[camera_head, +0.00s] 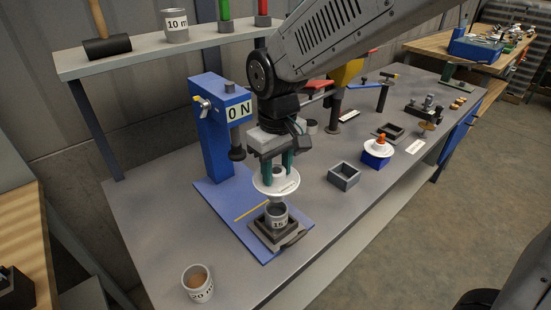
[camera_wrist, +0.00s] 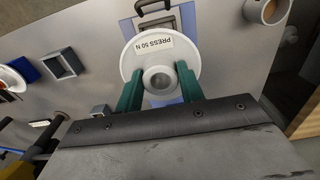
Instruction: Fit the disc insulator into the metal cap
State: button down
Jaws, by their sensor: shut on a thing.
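My gripper (camera_head: 280,166) is shut on the white disc insulator (camera_head: 265,187). Its green fingers grip the disc's central neck. The disc also shows in the wrist view (camera_wrist: 134,66), with a "PRESS 50 N" label on its plate. In the head view the disc hangs roughly level above the metal cap (camera_head: 277,214), a grey cup with a label. The cap stands upright in a dark square holder (camera_head: 262,236) on the blue base plate (camera_head: 236,207). The disc looks apart from the cap. In the wrist view the disc hides the cap.
A blue press column (camera_head: 207,140) marked "0 N" stands just left of my gripper. A labelled cup (camera_head: 198,284) is at the near bench edge. An empty square grey box (camera_head: 344,176) and a blue holder with a white disc (camera_head: 377,148) stand to the right.

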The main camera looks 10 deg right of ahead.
jog(key=shift+f, duration=1.35)
jog(key=shift+f, duration=2.05)
dwell(0.4)
jog(key=c, duration=0.8)
grip_release()
notch_tip(320, 180, up, 8)
jog(key=shift+f, duration=0.1)
